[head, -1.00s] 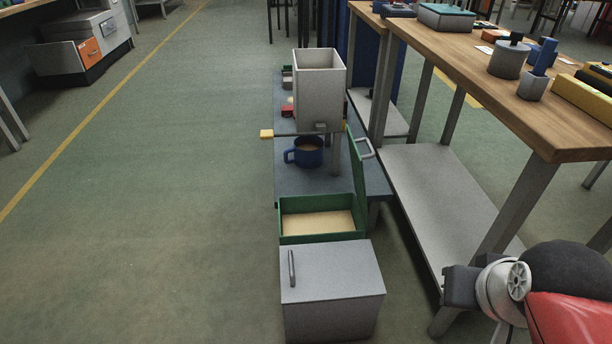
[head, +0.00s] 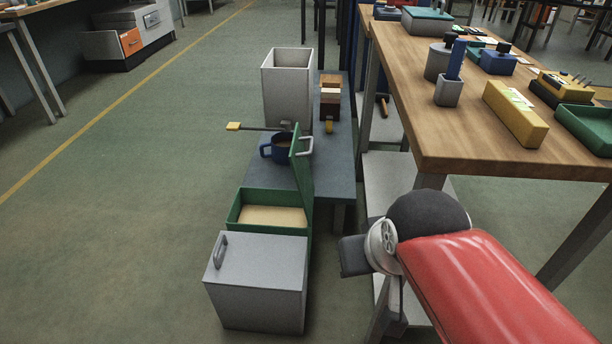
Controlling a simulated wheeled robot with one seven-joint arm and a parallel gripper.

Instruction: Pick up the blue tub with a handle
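The blue tub with a handle (head: 281,153) looks like a mug and stands upright on a low grey bench (head: 335,178). Its handle sticks out to the left, and something tan shows inside it. The raised green lid of a box stands close in front of its right side. My arm comes in from the lower right, with a red link and a dark end, well apart from the tub. No gripper fingers show.
An open green box (head: 236,214) and a grey lidded box (head: 255,290) stand in front of the tub. A tall pale bin (head: 288,88) and a yellow-ended bar (head: 233,126) are behind it. A wooden worktable (head: 440,150) is at right.

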